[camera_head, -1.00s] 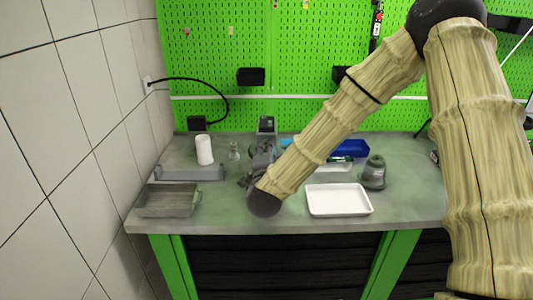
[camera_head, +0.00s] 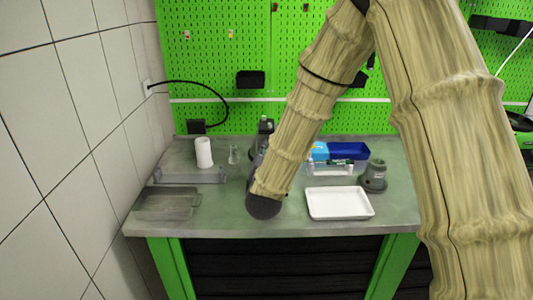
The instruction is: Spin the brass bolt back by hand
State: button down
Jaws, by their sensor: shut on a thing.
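My gripper (camera_head: 257,162) shows only as a dark grey sliver at the left edge of my forearm, over the middle of the bench. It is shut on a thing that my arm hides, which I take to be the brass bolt. The fingertips and the bolt itself cannot be made out. The pump testbench is mostly covered by my arm. A small dark upright part (camera_head: 265,126) shows at the back, just above the gripper.
On the grey bench (camera_head: 225,212) are a white cylinder (camera_head: 204,152), a small glass flask (camera_head: 233,155), a grey tray (camera_head: 167,203), a white tray (camera_head: 339,203), a blue bin (camera_head: 349,151) and a grey round housing (camera_head: 374,176). A green pegboard (camera_head: 210,60) stands behind; a tiled wall is left.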

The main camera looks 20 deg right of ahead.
jog(key=shift+n, duration=0.5)
jog(key=shift+r, duration=0.1)
jog(key=c, duration=1.4)
grip_release()
jog(key=shift+d, duration=0.1)
jog(key=v, duration=1.2)
